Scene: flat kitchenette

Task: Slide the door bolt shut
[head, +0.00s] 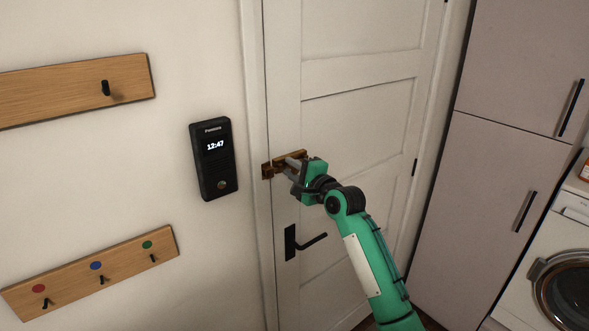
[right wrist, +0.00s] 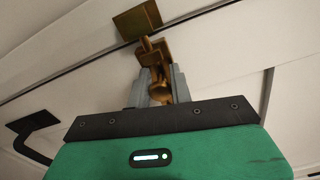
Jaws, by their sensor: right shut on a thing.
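The brass door bolt (head: 279,164) is mounted on the white door (head: 340,120) near its left edge, above the black door handle (head: 304,241). My right gripper (head: 292,165) is at the bolt, with its grey fingers shut on the bolt's knob. In the right wrist view the fingers close around the brass knob (right wrist: 182,92) of the bolt. A separate brass plate (right wrist: 137,20) sits beyond the bolt, across the dark gap at the door's edge. Whether the bolt's rod reaches into that plate is hard to tell. My left gripper is not in view.
A black intercom (head: 214,158) showing 12:47 hangs on the wall left of the door. Wooden hook rails (head: 75,88) are further left. A tall cabinet (head: 490,150) and a washing machine (head: 560,265) stand at the right.

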